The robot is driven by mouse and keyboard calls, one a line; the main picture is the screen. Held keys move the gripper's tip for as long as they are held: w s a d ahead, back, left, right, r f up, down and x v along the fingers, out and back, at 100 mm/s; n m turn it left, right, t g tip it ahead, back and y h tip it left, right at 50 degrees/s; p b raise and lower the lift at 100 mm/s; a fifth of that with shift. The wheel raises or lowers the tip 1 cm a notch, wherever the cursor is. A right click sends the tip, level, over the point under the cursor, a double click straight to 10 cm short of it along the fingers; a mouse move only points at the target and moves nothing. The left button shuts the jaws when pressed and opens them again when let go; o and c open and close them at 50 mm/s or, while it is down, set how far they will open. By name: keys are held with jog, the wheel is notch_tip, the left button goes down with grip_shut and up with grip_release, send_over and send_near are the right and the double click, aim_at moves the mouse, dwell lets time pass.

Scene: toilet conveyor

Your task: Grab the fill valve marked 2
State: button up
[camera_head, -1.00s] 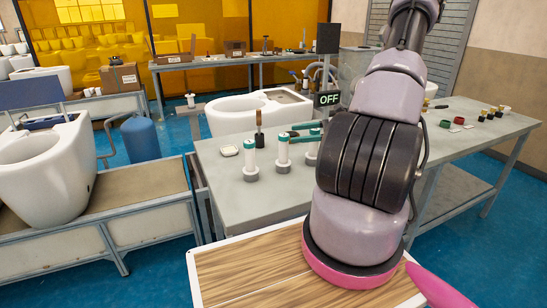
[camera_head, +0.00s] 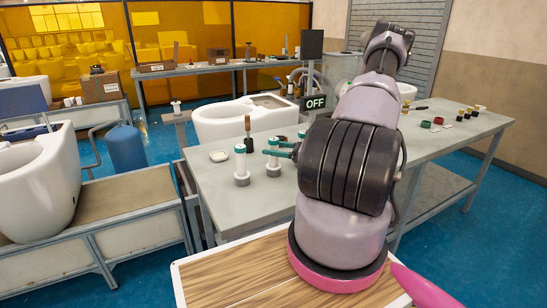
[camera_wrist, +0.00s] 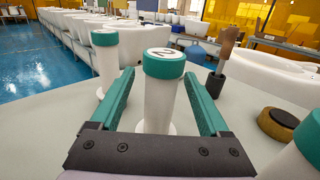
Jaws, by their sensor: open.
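The fill valve marked 2 (camera_wrist: 162,90) stands upright on the grey table, with a white body and green cap. In the head view my gripper (camera_head: 270,147) reaches in from the right at cap height. A third valve (camera_wrist: 295,160) is cut off at lower right.
A wooden-handled tool (camera_wrist: 222,62) stands upright behind the valve to the right. A white dish (camera_head: 219,156) and an "OFF" sign (camera_head: 315,102) are also near.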

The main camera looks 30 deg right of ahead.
jog(key=shift+x, duration=1.5)
grip_shut()
jog(key=shift+w+r, duration=0.1)
